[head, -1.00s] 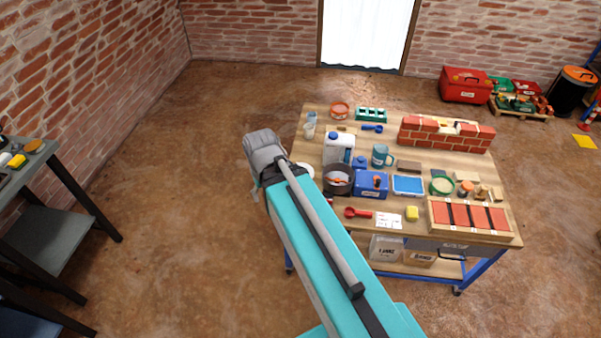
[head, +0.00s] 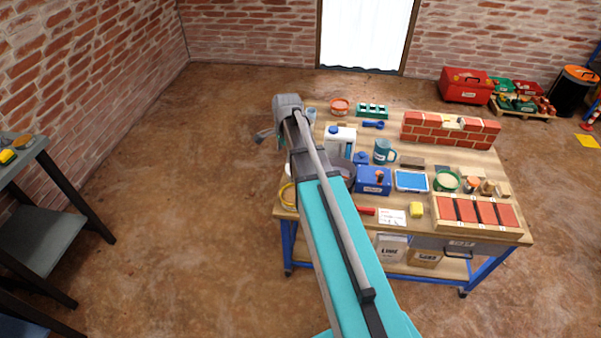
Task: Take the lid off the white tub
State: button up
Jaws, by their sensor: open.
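I cannot single out the white tub with certainty. A white rounded edge (head: 288,170) shows at the table's left side, mostly hidden behind my arm. A small round container with an orange-red top (head: 340,105) stands at the table's back left, apart from my gripper. My gripper (head: 264,136) is at the far end of my arm, just beyond the table's left edge. Only part of its grey fingers shows. It is open and no object shows in it.
A yellow ring (head: 287,196) lies at the left edge. The floor (head: 190,220) left of it is clear.

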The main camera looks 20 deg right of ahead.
jog(key=w+d+f+m+b, duration=0.3)
jog(key=w+d+f+m, duration=0.1)
jog(key=w+d+m, duration=0.4)
jog(key=d+m, duration=0.2)
jog(key=d, duration=0.1)
jog(key=shift+t+b, duration=0.3)
jog(key=shift+d+f, duration=0.1)
jog(key=shift+f, duration=0.15)
jog(key=f+b, duration=0.2)
jog(key=b, duration=0.1)
jog(key=f+b, duration=0.2)
jog(key=f, duration=0.1)
jog(key=f+b, duration=0.3)
jog(key=shift+w+a+f+b, duration=0.15)
jog(key=shift+w+a+b, duration=0.15)
jog(key=shift+w+a, duration=0.1)
jog(key=shift+w+a+f+b, duration=0.1)
jog(key=shift+a+f+b, duration=0.05)
jog(key=shift+f+b, duration=1.15)
jog(key=shift+w+a+f+b, duration=0.1)
jog(key=shift+f+b, duration=1.15)
jog(key=shift+f, duration=0.05)
jog(key=shift+c, duration=0.2)
grip_shut()
